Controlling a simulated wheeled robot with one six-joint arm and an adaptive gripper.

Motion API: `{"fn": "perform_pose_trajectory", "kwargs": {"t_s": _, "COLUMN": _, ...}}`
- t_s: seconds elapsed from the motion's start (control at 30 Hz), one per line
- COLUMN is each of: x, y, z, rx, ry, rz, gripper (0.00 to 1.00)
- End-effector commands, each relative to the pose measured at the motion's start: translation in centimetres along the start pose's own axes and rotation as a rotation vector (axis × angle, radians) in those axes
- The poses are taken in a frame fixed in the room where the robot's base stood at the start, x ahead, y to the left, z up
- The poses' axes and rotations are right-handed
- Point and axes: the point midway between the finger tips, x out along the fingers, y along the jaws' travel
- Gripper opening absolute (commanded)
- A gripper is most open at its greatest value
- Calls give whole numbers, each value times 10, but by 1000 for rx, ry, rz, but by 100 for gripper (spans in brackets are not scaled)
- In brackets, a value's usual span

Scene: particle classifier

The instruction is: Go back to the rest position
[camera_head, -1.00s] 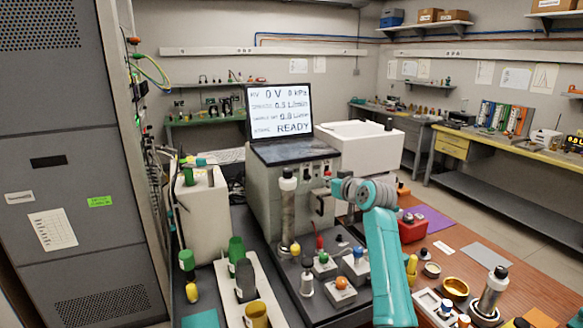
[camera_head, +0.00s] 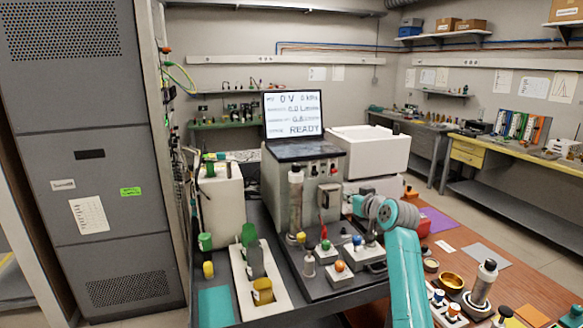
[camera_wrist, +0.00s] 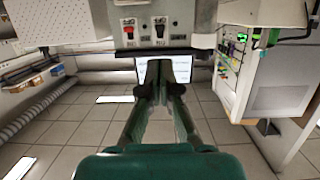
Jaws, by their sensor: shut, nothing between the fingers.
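My gripper (camera_wrist: 163,82) shows in the wrist view as two dark green fingers that come together at their tips, with nothing between them. In that view the fingertips lie in front of the screen, just below a panel with a red switch (camera_wrist: 128,28) and a black switch (camera_wrist: 159,28). In the head view my teal arm rises at the right of the instrument, and its grey wrist bends toward the instrument; the fingers are hidden there. The instrument (camera_head: 275,190) is a grey box with a laptop on top, whose screen (camera_head: 293,115) reads READY.
A brass bowl (camera_head: 449,284) and a metal cylinder (camera_head: 484,280) are on the wooden table at right. A tall grey cabinet (camera_head: 90,230) stands left.

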Motion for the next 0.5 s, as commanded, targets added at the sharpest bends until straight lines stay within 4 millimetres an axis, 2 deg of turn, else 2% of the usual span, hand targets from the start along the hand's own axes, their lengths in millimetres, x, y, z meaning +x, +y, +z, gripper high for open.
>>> {"fn": "perform_pose_trajectory", "kwargs": {"t_s": 0.27, "x": -4, "y": -3, "z": 42, "rx": 17, "ry": -4, "rz": 20, "gripper": 0}}
{"fn": "perform_pose_trajectory", "kwargs": {"t_s": 0.5, "x": -12, "y": -8, "z": 100, "rx": 36, "ry": -11, "rz": 48, "gripper": 0}}
